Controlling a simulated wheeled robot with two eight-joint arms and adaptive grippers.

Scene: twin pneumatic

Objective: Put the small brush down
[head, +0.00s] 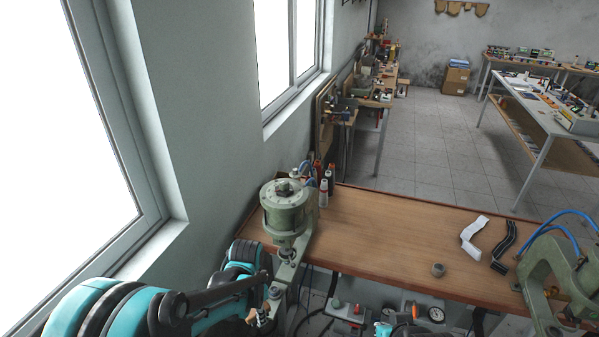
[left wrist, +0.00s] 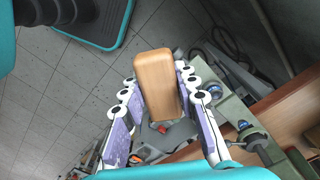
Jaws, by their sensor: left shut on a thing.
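The small brush (left wrist: 157,85) shows in the left wrist view as a plain wooden block with rounded edges, and its bristles are not visible there. My left gripper (left wrist: 152,100) is shut on it, with a pale purple finger pad on each side. In the head view my left gripper (head: 264,314) is at the lower middle, by the near left end of the bench and beside the green press. The brush is small and mostly hidden there. My right gripper cannot be made out.
The wooden bench (head: 390,228) has clear room in its middle. A green press (head: 287,208) stands at its left end, with small bottles (head: 324,190) behind.

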